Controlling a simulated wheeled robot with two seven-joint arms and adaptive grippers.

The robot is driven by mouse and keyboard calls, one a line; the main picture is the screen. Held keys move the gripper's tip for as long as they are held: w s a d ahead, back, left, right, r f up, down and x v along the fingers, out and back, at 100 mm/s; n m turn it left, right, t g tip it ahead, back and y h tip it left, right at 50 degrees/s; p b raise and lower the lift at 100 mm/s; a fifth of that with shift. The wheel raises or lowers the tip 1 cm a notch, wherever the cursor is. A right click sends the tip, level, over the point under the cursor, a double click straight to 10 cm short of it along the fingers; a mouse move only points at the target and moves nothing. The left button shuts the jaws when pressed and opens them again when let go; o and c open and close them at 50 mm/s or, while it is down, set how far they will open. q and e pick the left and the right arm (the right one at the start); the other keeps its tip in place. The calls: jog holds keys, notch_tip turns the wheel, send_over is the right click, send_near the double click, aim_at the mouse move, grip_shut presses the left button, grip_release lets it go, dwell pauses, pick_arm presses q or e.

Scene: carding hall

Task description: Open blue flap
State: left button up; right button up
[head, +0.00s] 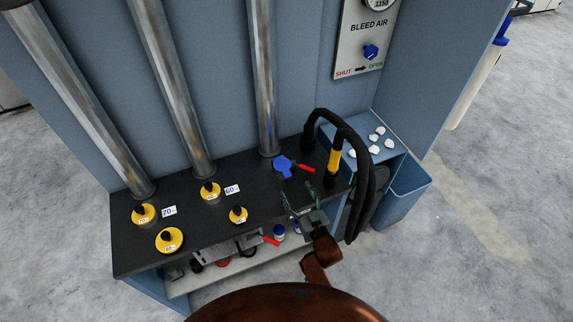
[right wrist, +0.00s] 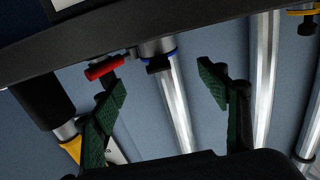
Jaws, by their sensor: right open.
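The blue flap (head: 283,166) lies on the dark worktop at the foot of the right-hand metal pipe, with a red handle (head: 306,169) pointing right. In the right wrist view, the red handle (right wrist: 104,68) shows clearly, but only a thin blue edge (right wrist: 161,54) of the flap shows by the pipe. My right gripper (head: 298,196) is open and empty near the worktop's front edge, on the near side of the flap and apart from it. In the right wrist view its green-padded fingers (right wrist: 165,84) stand wide apart. My left gripper is not in view.
Several yellow caps (head: 144,214) with dark knobs sit on the worktop (head: 125,257) to the left. A black hose (head: 366,195) with a yellow band (head: 335,155) arches close on the right. A lower shelf (head: 215,277) holds small items.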

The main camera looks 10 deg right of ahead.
aim_at(288, 175)
jog(key=shift+w, duration=0.75)
jog(key=x, duration=0.3)
jog(key=shift+w+a+r, duration=0.15)
jog(key=shift+a, duration=0.05)
jog(key=shift+x, duration=1.2)
jog(key=shift+w+a, duration=0.1)
jog(key=shift+w, duration=0.45)
jog(key=c, duration=1.7)
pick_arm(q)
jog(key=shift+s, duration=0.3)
